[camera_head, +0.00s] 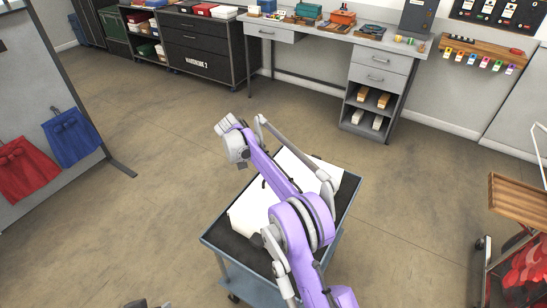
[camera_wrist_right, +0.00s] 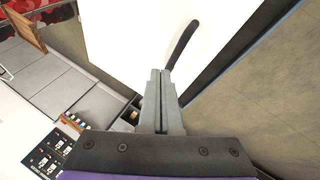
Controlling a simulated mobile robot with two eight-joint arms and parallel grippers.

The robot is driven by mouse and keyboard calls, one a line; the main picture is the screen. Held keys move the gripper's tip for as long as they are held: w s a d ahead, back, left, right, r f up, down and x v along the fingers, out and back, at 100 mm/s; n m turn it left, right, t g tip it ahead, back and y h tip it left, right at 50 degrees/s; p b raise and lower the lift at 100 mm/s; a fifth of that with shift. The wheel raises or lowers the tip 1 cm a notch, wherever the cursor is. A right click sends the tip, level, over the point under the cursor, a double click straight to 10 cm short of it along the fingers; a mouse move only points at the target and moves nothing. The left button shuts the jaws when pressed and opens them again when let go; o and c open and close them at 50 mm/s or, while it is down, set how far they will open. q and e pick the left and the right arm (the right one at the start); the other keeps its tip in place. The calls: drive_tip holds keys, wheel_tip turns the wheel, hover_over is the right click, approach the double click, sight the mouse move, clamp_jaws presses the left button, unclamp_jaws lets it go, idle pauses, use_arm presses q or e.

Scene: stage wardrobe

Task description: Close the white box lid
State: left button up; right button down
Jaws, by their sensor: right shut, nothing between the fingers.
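The white box (camera_head: 245,213) stands on a dark-topped cart, largely hidden behind my purple right arm in the head view. A white surface (camera_head: 297,168) shows on the far side of the arm; I cannot tell how far the lid is open. In the right wrist view a broad white panel (camera_wrist_right: 125,40) fills the upper middle, with a curved black strip (camera_wrist_right: 182,45) on it. My right gripper (camera_wrist_right: 160,73) is shut and empty, its tips close to the strip's lower end; contact is unclear. Grey parts at the bottom left, perhaps my left gripper (camera_head: 148,303), are mostly cut off.
The cart (camera_head: 218,240) has open floor around it. A workbench (camera_head: 330,36) with boxes and tools and a dark cabinet (camera_head: 205,48) line the back wall. A rack with red and blue cloths (camera_head: 70,137) is at left. A wooden tray (camera_head: 518,196) stands at right.

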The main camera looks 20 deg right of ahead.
drive_tip(key=f, duration=0.3)
drive_tip(key=shift+w+a+f, duration=0.1)
drive_tip(key=shift+w+a, duration=0.3)
drive_tip(key=shift+f, duration=0.2)
drive_tip(key=shift+a+f, duration=0.1)
drive_tip(key=shift+f, duration=0.05)
drive_tip(key=v, duration=1.1)
drive_tip(key=s+d+r+n+t+y, duration=0.1)
drive_tip(key=s+d+r+n+y, duration=0.15)
drive_tip(key=s+r, duration=0.5)
drive_tip(key=s+d+f+n+t+y, duration=0.1)
drive_tip(key=s+d+n+t+y, duration=0.15)
drive_tip(key=s, duration=2.05)
drive_tip(key=s+a+f+n+t+y, duration=0.1)
drive_tip(key=s+f+t, duration=0.1)
drive_tip(key=s+f, duration=0.4)
drive_tip(key=s, duration=0.3)
drive_tip(key=shift+s+f+p, duration=0.3)
drive_tip(key=shift+f, duration=0.1)
